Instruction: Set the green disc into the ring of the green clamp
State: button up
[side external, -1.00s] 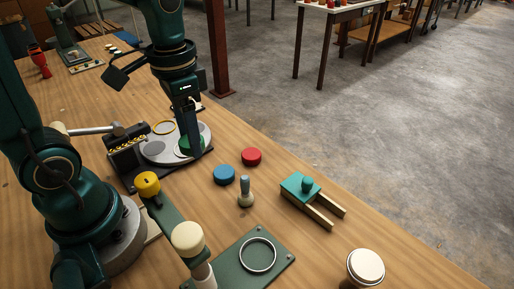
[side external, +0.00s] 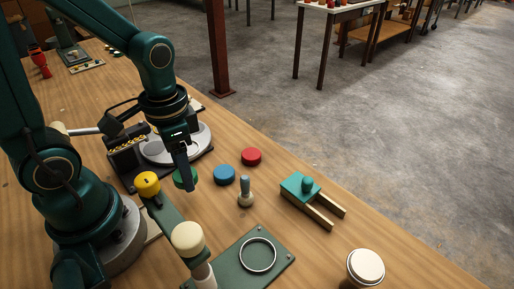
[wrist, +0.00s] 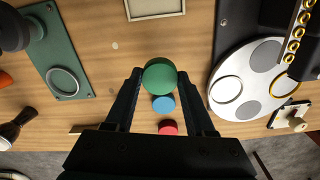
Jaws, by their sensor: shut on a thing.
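My gripper (side external: 187,180) is shut on the green disc (side external: 180,184), which it holds above the wood table. In the wrist view the disc (wrist: 159,70) sits between the two fingertips (wrist: 159,80). The ring (wrist: 51,78) is empty and shows at the left in the wrist view. The gripper and disc are apart from the ring, farther back in the side view.
A pale turntable (side external: 152,151) with rings stands behind the gripper. A blue disc (side external: 224,175) and a red disc (side external: 251,156) lie to its right. A small stamp (side external: 245,196), a green block with wooden prongs (side external: 298,186) and a cream-topped piece (side external: 366,265) stand nearby.

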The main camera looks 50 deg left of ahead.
aim_at(191, 198)
jog(key=shift+f, duration=2.4)
jog(key=shift+f, duration=0.15)
jog(key=o, duration=1.3)
jog(key=shift+w+r, duration=0.1)
jog(key=shift+r, duration=2.7)
notch_tip(191, 198, up, 9)
jog(key=d+n+t, duration=0.2)
jog(key=t, duration=0.3)
jog(key=shift+s, duration=0.35)
jog(key=shift+o, duration=0.6)
jog(key=shift+s+d+r+t, duration=0.15)
jog(key=shift+s+r+t, duration=0.1)
jog(key=shift+r+t, duration=0.1)
